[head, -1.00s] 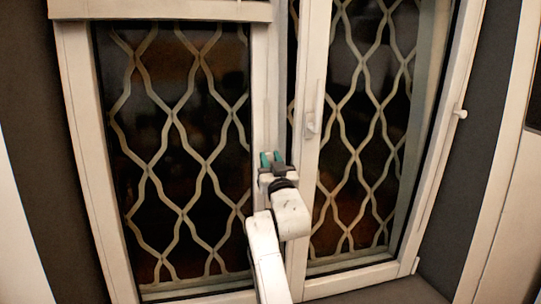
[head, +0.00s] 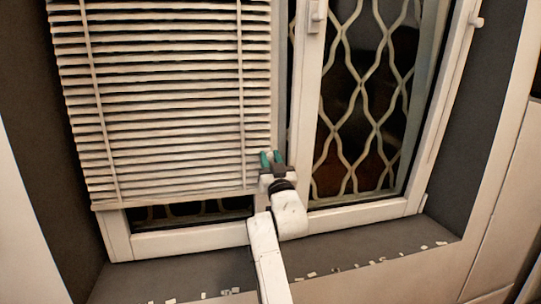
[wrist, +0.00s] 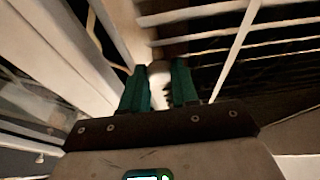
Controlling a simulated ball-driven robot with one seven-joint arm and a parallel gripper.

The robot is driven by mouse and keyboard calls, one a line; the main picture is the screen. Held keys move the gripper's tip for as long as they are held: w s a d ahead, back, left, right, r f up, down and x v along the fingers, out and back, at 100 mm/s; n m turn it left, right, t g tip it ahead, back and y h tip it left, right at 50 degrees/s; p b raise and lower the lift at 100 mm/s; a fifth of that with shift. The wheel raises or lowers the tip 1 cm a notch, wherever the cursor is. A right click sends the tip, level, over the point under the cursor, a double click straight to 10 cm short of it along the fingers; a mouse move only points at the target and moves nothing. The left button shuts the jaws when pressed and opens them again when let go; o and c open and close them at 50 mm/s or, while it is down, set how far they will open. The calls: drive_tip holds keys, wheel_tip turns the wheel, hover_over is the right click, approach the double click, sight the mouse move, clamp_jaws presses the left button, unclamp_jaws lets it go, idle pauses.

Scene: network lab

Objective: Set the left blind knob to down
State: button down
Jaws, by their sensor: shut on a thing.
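The left blind (head: 165,100) is lowered over most of the left window in the head view, with a narrow strip of dark glass and lattice showing below it. My gripper (head: 271,159) is at the blind's lower right edge, in front of the frame between the windows. In the wrist view its green fingers (wrist: 160,88) are shut on a small white knob (wrist: 159,82). The fingers hide the sides of the knob. The blind's slats (wrist: 225,20) show just beyond and to the right of the fingers.
The right window (head: 360,110) is uncovered and shows its lattice. A window handle (head: 316,15) is on the middle frame above my gripper. A small white knob (head: 476,21) is on the right frame. The grey sill (head: 340,245) has several pale scraps along its front edge.

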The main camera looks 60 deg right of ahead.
wheel_tip(320, 180, down, 5)
drive_tip(key=b, duration=0.2)
drive_tip(key=shift+b, duration=0.35)
drive_tip(key=shift+f, duration=0.15)
drive_tip(key=c, duration=0.9)
unclamp_jaws()
drive_tip(key=shift+r, duration=0.2)
drive_tip(key=b+v, duration=0.3)
drive_tip(key=v, duration=0.8)
